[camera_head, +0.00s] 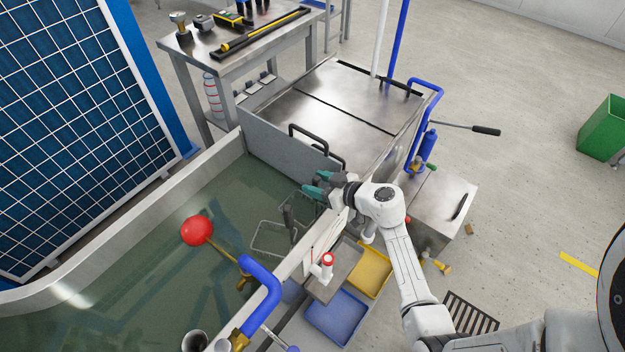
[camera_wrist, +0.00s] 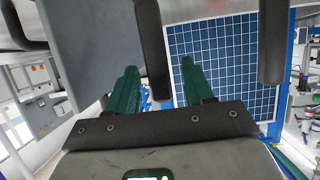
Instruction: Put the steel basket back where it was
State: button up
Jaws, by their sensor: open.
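The steel basket (camera_head: 272,239) is a wire basket at the inner right side of the water tank (camera_head: 218,165). It appears partly in the water, and its far part near my gripper is hard to make out. My gripper (camera_head: 318,187) is above the tank's right rim, just beyond the basket, with its green fingers pointing left over the water. In the wrist view my gripper (camera_wrist: 158,66) has its two green fingers apart. A dark bar (camera_wrist: 152,45) shows between them; I cannot tell what it belongs to. I see no basket held between the fingers.
A red float ball (camera_head: 197,231) on a brass rod and a blue pipe (camera_head: 262,290) are at the tank. A steel lid with black handles (camera_head: 310,138) lies beyond. Yellow (camera_head: 372,270) and blue (camera_head: 337,318) bins stand right of the rim. Open floor lies farther right.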

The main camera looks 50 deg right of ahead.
jog(key=p+v, duration=0.2)
jog(key=v, duration=0.8)
jog(key=s+d+r+m+g+h, duration=0.1)
jog(key=d+r+m+h, duration=0.25)
jog(key=r+h, duration=0.3)
jog(key=s+d+r+m+h, duration=0.1)
jog(key=d+r+m+h, duration=0.25)
jog(key=r+h, duration=0.3)
jog(key=s+a+f+g+y, duration=0.5)
jog(key=a+f+g+y, duration=0.15)
jog(key=a+f, duration=0.2)
jog(key=s+a+f+n+g+y, duration=0.2)
jog(key=s+a+n+y, duration=0.1)
jog(key=a, duration=0.3)
jog(key=s+a+f+n+g+y, duration=0.2)
jog(key=s+a+n+g+y, duration=0.1)
jog(key=a, duration=0.4)
jog(key=shift+s+f, duration=0.15)
jog(key=shift+s, duration=0.45)
jog(key=shift+a, duration=0.1)
